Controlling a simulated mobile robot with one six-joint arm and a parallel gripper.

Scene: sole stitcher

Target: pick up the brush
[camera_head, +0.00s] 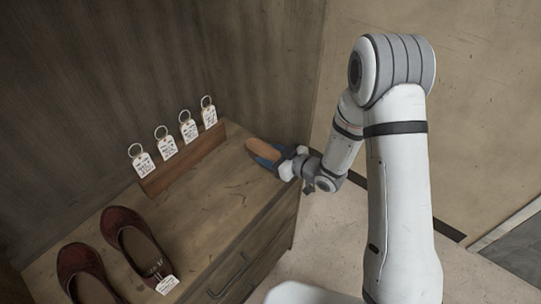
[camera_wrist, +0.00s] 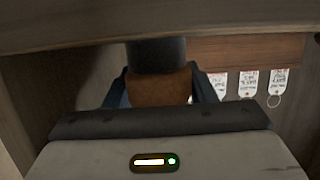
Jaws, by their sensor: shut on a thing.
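The brush (camera_head: 263,149) has a brown wooden back and is at the far right corner of the cabinet top. In the wrist view the brush (camera_wrist: 160,88) shows its brown body with a dark block, apparently the bristles, above it in the picture. My gripper (camera_head: 268,156) is shut on the brush, its blue fingers on either side of the brown body; the gripper also shows in the wrist view (camera_wrist: 162,97). I cannot tell whether the bristles touch the wood. The lower part of the brush is hidden in the head view.
A wooden rack (camera_head: 184,161) with several ringed white tags stands left of the brush. Dark red shoes (camera_head: 137,241), one with a tag, are at the front left of the cabinet top (camera_head: 215,205). A wall is close behind. The middle of the top is clear.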

